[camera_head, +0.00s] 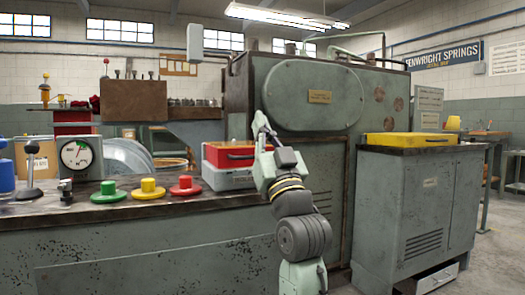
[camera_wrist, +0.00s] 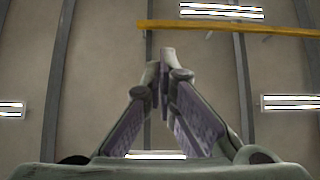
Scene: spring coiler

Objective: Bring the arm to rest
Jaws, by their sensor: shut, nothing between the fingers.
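My gripper (camera_head: 262,122) is raised in front of the large grey-green machine (camera_head: 310,95) in the head view, with my arm reaching up from the bottom of the picture. Its fingers point upward. In the wrist view my gripper (camera_wrist: 164,52) shows its two fingers meeting at the tips, shut with nothing between them.
A bench (camera_head: 150,212) at left carries green (camera_head: 108,193), yellow (camera_head: 148,190) and red (camera_head: 185,187) knobs, a dial gauge (camera_head: 77,155) and a red-and-grey box (camera_head: 229,155). A grey cabinet (camera_head: 415,205) with a yellow tray (camera_head: 410,139) stands at right. Floor at far right is clear.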

